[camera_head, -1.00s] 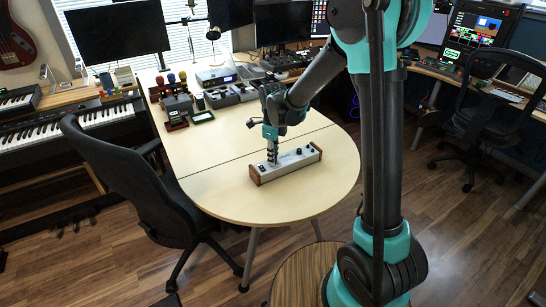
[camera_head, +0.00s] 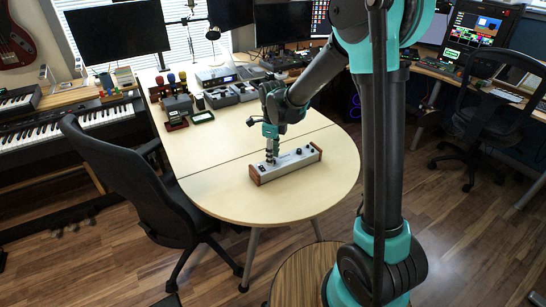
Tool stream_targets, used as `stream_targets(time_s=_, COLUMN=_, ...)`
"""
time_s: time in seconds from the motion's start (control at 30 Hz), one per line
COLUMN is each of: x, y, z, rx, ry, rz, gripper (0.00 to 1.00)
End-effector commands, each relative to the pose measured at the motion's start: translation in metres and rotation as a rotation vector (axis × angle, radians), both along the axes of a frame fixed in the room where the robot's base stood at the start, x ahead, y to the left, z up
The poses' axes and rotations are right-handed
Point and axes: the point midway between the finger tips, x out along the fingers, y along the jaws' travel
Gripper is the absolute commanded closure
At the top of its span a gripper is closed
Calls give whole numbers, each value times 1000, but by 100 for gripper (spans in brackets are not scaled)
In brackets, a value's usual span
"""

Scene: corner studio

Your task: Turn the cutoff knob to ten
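A narrow silver-grey device (camera_head: 292,165) with brown wooden end cheeks lies on the rounded end of the light wooden table. Small dark knobs show on its top face, with a few near its right end. The knob markings are too small to read, and I cannot tell which knob is the cutoff. My gripper (camera_head: 271,158) points straight down over the device's left part, with its fingertips at or just above the top face. The fingers hide whatever lies beneath them. Whether they are open or closed on a knob is too small to tell.
The table (camera_head: 225,190) is bare around the device. Several small devices and a dark-framed tray (camera_head: 202,117) stand toward its back. A black office chair (camera_head: 125,185) is at the table's left. A piano keyboard (camera_head: 65,127) stands further left.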

Motion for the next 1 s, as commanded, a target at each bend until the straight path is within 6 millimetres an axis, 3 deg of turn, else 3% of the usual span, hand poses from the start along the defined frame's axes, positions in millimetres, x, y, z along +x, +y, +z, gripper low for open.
stream_targets(time_s=0.53, x=0, y=0, z=97, rx=0, ry=0, rz=0, gripper=60)
stream_targets(time_s=0.7, x=0, y=0, z=111, rx=0, ry=0, rz=0, gripper=60)
stream_targets(time_s=1.0, x=0, y=0, z=114, rx=0, ry=0, rz=0, gripper=60)
